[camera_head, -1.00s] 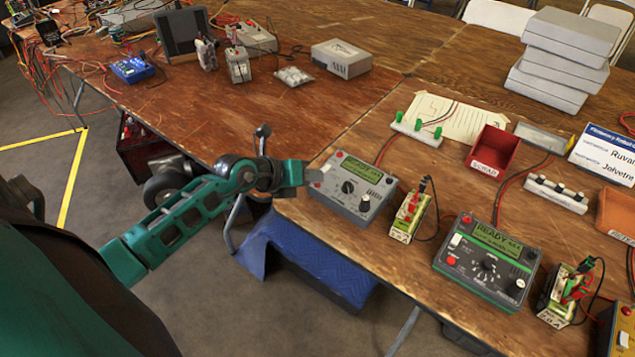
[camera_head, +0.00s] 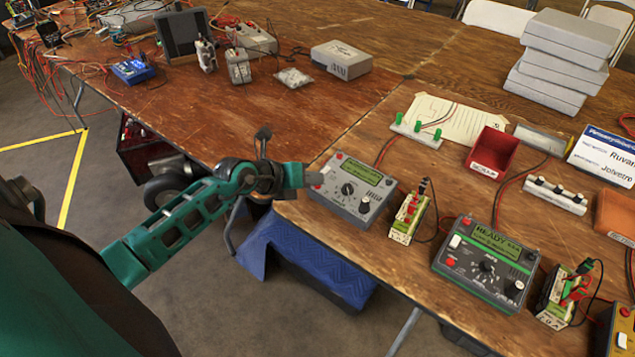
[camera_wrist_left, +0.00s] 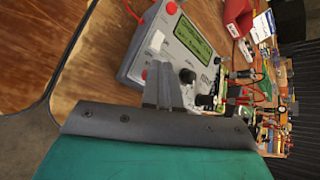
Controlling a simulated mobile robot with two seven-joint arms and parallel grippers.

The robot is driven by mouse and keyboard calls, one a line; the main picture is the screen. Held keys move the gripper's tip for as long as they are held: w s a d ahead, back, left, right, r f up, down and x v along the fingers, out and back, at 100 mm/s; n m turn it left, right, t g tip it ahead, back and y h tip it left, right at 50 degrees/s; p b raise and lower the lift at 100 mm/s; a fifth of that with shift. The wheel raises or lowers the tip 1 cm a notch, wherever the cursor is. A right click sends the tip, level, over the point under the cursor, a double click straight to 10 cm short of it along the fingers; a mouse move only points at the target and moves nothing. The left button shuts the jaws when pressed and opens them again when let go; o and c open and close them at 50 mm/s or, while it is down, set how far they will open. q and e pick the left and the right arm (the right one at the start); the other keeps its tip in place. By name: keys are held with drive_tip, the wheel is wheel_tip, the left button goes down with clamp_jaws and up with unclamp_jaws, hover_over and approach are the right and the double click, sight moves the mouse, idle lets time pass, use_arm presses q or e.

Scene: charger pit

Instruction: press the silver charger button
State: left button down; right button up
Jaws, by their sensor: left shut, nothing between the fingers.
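My left gripper (camera_head: 317,179) is shut and empty, at the charger's left edge. In the left wrist view its fingertips (camera_wrist_left: 160,70) overlap the panel's near corner. I cannot tell whether they touch it. My right gripper is out of view.
A battery pack (camera_head: 408,218) stands right of the charger. A green-trimmed charger (camera_head: 478,285) reading READY sits further right. A red bin (camera_head: 492,153) and a terminal strip (camera_head: 417,132) lie behind. The wooden table's edge runs under my left gripper.

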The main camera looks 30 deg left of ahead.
use_arm(q)
drive_tip(key=shift+s+r+p, duration=0.1)
drive_tip(key=shift+r+p, duration=0.4)
drive_tip(key=shift+p, duration=0.05)
drive_tip(key=shift+r, duration=0.1)
drive_tip(key=r+p, duration=0.1)
drive_tip(key=r, duration=0.1)
drive_tip(key=s+r+p, duration=0.1)
drive_tip(key=r, duration=0.1)
drive_tip(key=shift+r, duration=0.4)
idle(0.5)
